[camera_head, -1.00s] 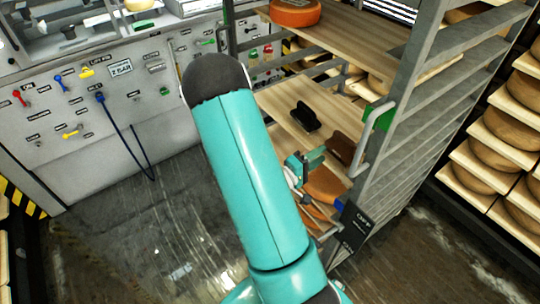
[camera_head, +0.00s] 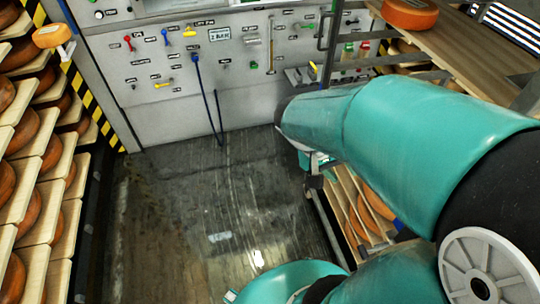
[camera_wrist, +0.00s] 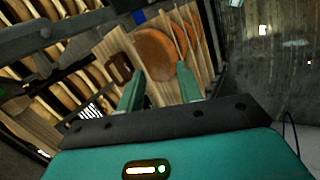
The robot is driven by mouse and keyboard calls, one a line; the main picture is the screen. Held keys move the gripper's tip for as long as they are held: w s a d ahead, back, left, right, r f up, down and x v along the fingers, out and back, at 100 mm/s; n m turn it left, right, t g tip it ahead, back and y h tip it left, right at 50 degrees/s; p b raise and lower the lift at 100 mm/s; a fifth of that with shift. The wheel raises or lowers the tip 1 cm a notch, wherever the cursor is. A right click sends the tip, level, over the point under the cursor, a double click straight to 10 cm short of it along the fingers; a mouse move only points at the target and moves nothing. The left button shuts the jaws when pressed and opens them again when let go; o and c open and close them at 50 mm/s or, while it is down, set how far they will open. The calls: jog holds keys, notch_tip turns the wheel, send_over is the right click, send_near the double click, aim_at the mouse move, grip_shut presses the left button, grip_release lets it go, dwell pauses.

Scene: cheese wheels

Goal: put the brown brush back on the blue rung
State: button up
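My gripper (camera_wrist: 160,88) shows two teal fingers spread apart in the wrist view, with nothing held between them. In the head view my gripper (camera_head: 314,178) is mostly hidden by my arm. A dark brown piece (camera_wrist: 120,68), which looks like the brown brush, rests on a pale board up and left of the fingers in the wrist view. My arm hides it in the head view. A small blue part (camera_wrist: 139,17) of the rack, perhaps the blue rung, shows at the top; it also shows in the head view (camera_head: 398,226).
Orange cheese wheels (camera_wrist: 156,52) stand on boards beyond the fingers. The metal rack with an upper wooden shelf (camera_head: 455,38) is at the right. A grey control panel (camera_head: 150,72) is at the back, and another cheese rack (camera_head: 50,160) at the left.

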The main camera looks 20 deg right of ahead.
jog(key=w+a+r+n+t+y, duration=0.1)
jog(key=a+r+n+t+y, duration=0.1)
jog(key=a, duration=0.6)
jog(key=w+a+r+n+t+y, duration=0.1)
jog(key=a+r+n+t+y, duration=0.1)
jog(key=a+r+t+y, duration=0.2)
jog(key=a+r+t, duration=0.2)
jog(key=a+r, duration=0.2)
jog(key=a, duration=0.1)
jog(key=shift+r+n, duration=0.3)
jog(key=shift+r, duration=0.05)
jog(key=shift+s, duration=0.1)
